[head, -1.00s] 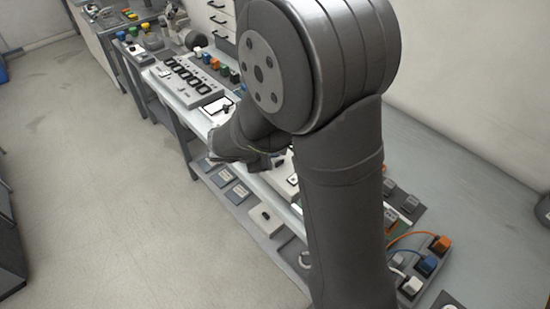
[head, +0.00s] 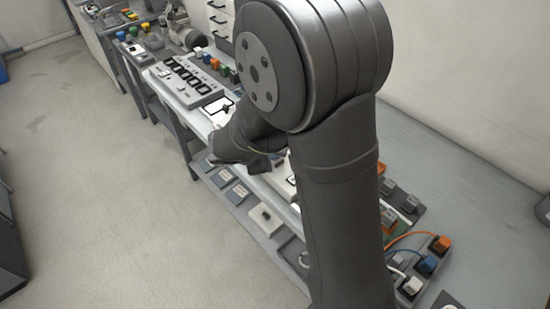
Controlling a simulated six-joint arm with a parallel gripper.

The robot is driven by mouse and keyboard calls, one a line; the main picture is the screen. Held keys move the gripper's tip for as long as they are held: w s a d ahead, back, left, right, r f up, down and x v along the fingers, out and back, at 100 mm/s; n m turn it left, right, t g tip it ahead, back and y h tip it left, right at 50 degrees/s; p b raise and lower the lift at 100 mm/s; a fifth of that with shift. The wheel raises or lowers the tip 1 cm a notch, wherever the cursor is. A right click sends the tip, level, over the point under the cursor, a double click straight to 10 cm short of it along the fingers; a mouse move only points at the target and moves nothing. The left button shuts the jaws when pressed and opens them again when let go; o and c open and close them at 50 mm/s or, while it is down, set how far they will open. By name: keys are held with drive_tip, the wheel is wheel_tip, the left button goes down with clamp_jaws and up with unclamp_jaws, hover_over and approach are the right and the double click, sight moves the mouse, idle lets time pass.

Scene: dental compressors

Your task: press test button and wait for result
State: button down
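My dark grey arm fills the middle of the head view and reaches over the workbench (head: 455,180). My gripper (head: 240,161) is low at the bench's front edge, partly hidden by my own arm; its fingers are too dark and small to tell open from shut. A grey panel (head: 203,93) with a row of dark square units lies on the bench beyond it. A white unit with a black-outlined square (head: 221,106) lies between that panel and my gripper. I cannot tell which part is the test button, and no result readout is legible. My arm hides part of the bench.
A lower shelf holds a white box with a black switch (head: 266,216) and several flat grey units. A power strip with orange, blue and white plugs (head: 428,262) and loose cables is at the right. White drawers (head: 219,25) stand behind. The floor at left is clear.

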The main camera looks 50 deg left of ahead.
drive_tip(key=shift+r, duration=0.85)
drive_tip(key=shift+r, duration=2.5)
drive_tip(key=shift+f, duration=0.1)
wheel_tip(320, 180, up, 4)
